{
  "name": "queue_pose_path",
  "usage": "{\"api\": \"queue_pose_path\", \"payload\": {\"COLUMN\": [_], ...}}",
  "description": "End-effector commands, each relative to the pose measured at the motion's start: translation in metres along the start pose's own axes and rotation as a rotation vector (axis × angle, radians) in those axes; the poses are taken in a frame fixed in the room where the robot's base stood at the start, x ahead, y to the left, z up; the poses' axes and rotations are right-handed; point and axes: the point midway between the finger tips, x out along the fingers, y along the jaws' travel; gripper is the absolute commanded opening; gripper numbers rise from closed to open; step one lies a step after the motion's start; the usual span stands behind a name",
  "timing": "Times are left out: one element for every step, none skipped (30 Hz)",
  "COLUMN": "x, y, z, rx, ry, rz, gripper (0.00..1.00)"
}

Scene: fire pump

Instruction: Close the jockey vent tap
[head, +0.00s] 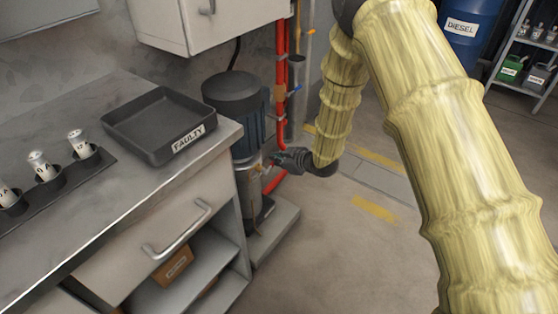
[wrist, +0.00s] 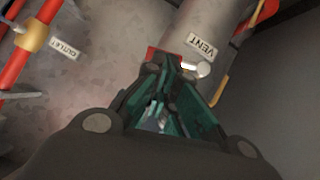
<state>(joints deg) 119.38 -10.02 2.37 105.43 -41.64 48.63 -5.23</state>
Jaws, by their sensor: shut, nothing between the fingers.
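The jockey pump (head: 247,150) is an upright grey cylinder with a dark blue motor on top, standing beyond the bench corner. My gripper (head: 278,160) is at its right side, fingers pointing at the pump body. In the wrist view, the VENT label (wrist: 200,47) is on the pale pump body just beyond my fingers (wrist: 168,75). A small silver round fitting (wrist: 203,71) of the vent tap shows right of the fingertips. A red part shows behind the fingertips, and they partly hide the tap. The fingers are shut and empty. I cannot tell whether they touch the tap.
The bench (head: 70,200) holds a black FAULTY tray (head: 125,125). Floor right of the pump is clear.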

Motion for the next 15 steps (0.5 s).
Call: {"api": "queue_pose_path", "payload": {"x": [-0.0001, -0.0001, -0.0003, -0.0005, -0.0007, -0.001, -0.0011, -0.0011, -0.001, -0.001, -0.0009, -0.0003, 0.0001, 0.0005, 0.0015], "y": [0.0, 0.0001, 0.0003, 0.0006, 0.001, 0.0018, 0.0023, 0.0026, 0.0029, 0.0033, 0.0041, 0.005, 0.005, 0.0053, 0.006], "z": [0.0001, 0.0, -0.0002, -0.0005, -0.0008, -0.0012, -0.0014, -0.0014, -0.0014, -0.0015, -0.0011, 0.0003, 0.0013, 0.0022, 0.0038], "rx": [0.0, 0.0, 0.002, 0.004, 0.008, 0.015, 0.021, 0.029, 0.042, 0.051, 0.059, 0.072, 0.078, 0.083, 0.086], "ry": [0.0, 0.0, 0.0, 0.0, 0.0, 0.001, 0.001, 0.001, 0.002, 0.002, 0.002, 0.001, 0.0, 0.0, 0.0], "rz": [0.0, 0.0, -0.001, -0.002, -0.004, -0.008, -0.012, -0.018, -0.025, -0.032, -0.038, -0.044, -0.05, -0.053, -0.055], "gripper": [0.0, 0.0, 0.0, 0.0, 0.0, 0.0, 0.0, 0.0, 0.0, 0.0, 0.0, 0.0, 0.0, 0.0, 0.0]}}
